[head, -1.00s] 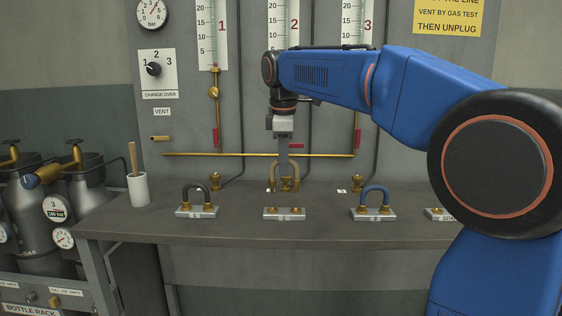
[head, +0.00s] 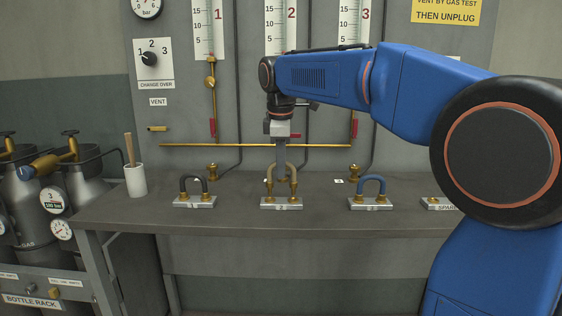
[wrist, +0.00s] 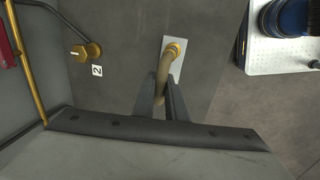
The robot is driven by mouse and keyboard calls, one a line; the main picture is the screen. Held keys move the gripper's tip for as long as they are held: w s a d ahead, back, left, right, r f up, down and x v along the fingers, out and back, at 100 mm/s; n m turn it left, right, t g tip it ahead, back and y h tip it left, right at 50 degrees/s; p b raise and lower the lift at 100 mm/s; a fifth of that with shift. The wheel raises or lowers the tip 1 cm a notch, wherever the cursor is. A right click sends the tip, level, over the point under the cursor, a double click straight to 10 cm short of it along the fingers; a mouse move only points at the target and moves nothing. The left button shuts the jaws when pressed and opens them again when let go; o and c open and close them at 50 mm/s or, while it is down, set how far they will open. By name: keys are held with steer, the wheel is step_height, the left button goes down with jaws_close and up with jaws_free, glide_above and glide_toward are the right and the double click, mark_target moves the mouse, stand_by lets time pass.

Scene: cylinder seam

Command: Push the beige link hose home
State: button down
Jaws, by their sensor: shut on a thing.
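The beige link hose (head: 267,180) is an upright arch with brass ends, over the metal plate marked 2 (head: 281,206) on the bench. Its ends meet the brass sockets on the plate; I cannot tell how deep they sit. My gripper (head: 282,179) points down from above and is shut on the arch near its top. In the wrist view the fingers (wrist: 161,92) close around the hose (wrist: 164,66), and one brass end (wrist: 176,50) shows at the plate (wrist: 181,67). The other end is hidden there.
A white cup (head: 136,180) stands at the bench's left. The front bench strip is clear.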

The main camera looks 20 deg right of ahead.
steer(key=shift+f, duration=1.85)
stand_by(1.5)
steer(key=c, duration=1.7)
jaws_free()
steer(key=shift+r, duration=0.1)
steer(key=s+a+r, duration=0.1)
steer(key=s+r, duration=0.2)
steer(key=r, duration=1.3)
steer(key=s+d+f+m+t, duration=0.1)
steer(key=s+f+m, duration=0.3)
steer(key=s+f, duration=0.6)
steer(key=s+d+f+m+t, duration=0.1)
steer(key=s+d+f+m, duration=0.3)
steer(key=s+f, duration=0.6)
steer(key=s+d+f+m, duration=0.3)
steer(key=s+f+m, duration=0.3)
steer(key=s+f, duration=0.4)
steer(key=shift+s+f+t+y, duration=0.15)
steer(key=shift+f+t, duration=0.05)
steer(key=shift+f, duration=1.1)
steer(key=shift+s+f+t+y, duration=0.1)
steer(key=shift+f+t+y, duration=0.1)
steer(key=shift+f, duration=1.1)
